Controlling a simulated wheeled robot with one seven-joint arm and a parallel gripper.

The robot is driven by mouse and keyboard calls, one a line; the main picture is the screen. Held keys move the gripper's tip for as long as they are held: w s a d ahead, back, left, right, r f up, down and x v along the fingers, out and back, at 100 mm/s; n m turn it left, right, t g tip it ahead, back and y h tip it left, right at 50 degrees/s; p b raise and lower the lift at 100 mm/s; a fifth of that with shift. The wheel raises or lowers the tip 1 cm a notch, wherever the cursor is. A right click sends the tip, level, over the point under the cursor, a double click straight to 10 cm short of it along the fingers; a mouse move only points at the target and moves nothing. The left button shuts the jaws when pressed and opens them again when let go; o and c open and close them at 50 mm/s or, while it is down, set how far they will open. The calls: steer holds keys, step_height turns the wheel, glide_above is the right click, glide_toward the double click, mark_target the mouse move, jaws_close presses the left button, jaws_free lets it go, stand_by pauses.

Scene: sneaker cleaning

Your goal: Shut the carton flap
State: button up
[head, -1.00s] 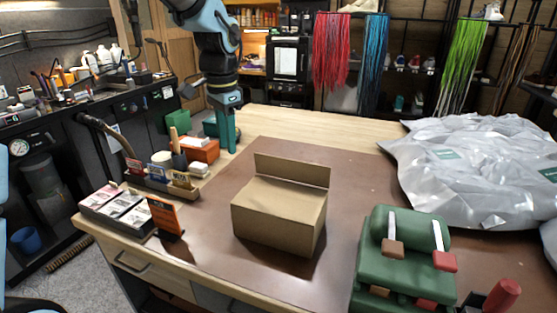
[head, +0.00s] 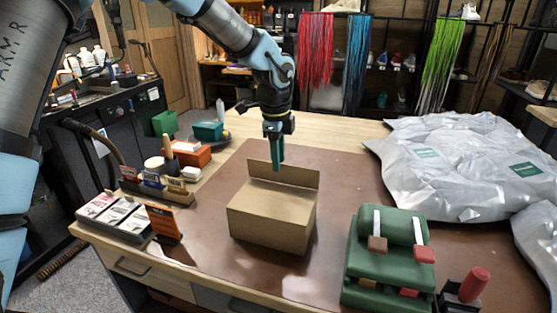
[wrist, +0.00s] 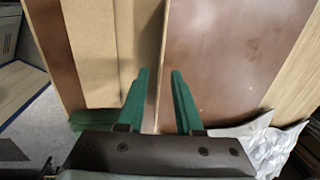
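The cardboard carton (head: 268,222) stands on the brown mat of the bench. Its flap (head: 298,178) stands upright along the carton's far edge; the rest of the top looks covered. My gripper (head: 277,168) points down at the flap's upper edge, near its middle. In the wrist view, the two green fingers (wrist: 160,74) are apart, and the flap's edge (wrist: 159,60) runs in line with the gap between them. The carton top (wrist: 88,50) lies left of the fingers. I cannot tell whether either finger touches the flap.
A green padded stand (head: 385,260) is right of the carton, with a red-handled tool (head: 473,285) beside it. Silvery plastic bags (head: 450,165) cover the bench's right side. Boxes and an orange card (head: 163,222) are at left. The brown mat (head: 228,252) is clear around the carton.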

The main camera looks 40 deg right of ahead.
mark_target(282, 174)
steer(key=shift+w+d+f, duration=0.15)
steer(key=shift+f, duration=1.1)
steer(key=shift+c, duration=0.3)
jaws_close()
